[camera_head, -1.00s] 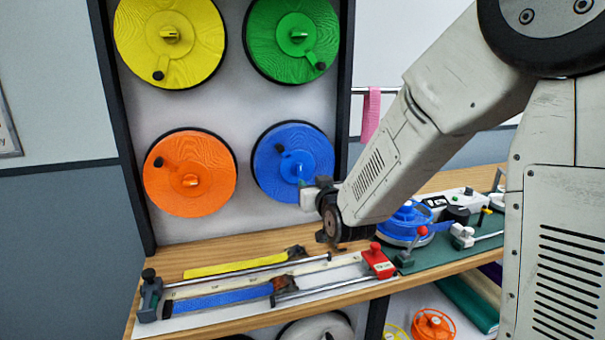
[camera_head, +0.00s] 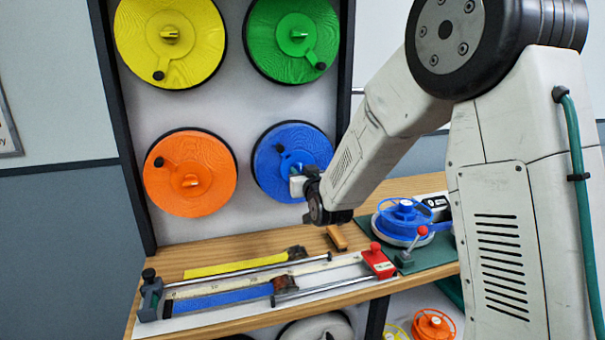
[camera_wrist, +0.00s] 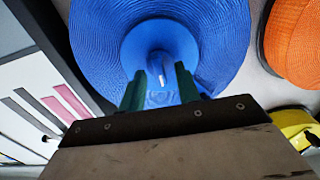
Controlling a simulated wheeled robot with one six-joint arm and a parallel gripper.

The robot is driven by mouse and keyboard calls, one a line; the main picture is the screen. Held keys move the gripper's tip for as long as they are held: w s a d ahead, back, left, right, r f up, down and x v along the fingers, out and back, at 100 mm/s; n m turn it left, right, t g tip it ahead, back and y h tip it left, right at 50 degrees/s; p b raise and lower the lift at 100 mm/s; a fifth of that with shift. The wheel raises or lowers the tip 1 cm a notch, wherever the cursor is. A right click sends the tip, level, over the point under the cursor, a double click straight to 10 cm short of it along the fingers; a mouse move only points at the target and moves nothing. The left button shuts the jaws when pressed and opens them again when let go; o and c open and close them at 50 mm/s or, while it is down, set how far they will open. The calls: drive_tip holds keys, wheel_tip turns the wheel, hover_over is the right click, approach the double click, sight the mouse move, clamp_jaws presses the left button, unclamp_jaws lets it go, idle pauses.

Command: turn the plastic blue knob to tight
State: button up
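The blue reel (camera_head: 268,165) hangs at the lower right of the wall panel, with a small black crank grip (camera_head: 280,148). My gripper (camera_head: 297,181) is in front of the reel's hub and hides the blue knob in the head view. In the wrist view the blue reel (camera_wrist: 220,40) fills the upper middle, and the knob (camera_wrist: 162,66) shows as a pale blue ridge at its hub. My gripper's two green fingers (camera_wrist: 160,84) are apart, one on each side of the knob in the picture. I cannot tell whether they touch it.
Yellow (camera_head: 195,45), green (camera_head: 265,50) and orange (camera_head: 215,185) reels hang around it. Below, the wooden shelf (camera_head: 225,250) holds a strap-measuring fixture (camera_head: 380,262), a small wooden block (camera_head: 337,238) and a blue spool (camera_head: 402,215).

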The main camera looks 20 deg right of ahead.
clamp_jaws()
drive_tip(key=m, duration=0.4)
drive_tip(key=shift+d+m, duration=0.1)
drive_tip(key=shift+m, duration=0.3)
drive_tip(key=m, duration=0.4)
drive_tip(key=shift+f+m, duration=0.1)
drive_tip(key=shift+m, duration=0.2)
drive_tip(key=m, duration=0.4)
drive_tip(key=shift+d, duration=0.1)
drive_tip(key=shift+f+m, duration=0.15)
drive_tip(key=shift+m, duration=2.05)
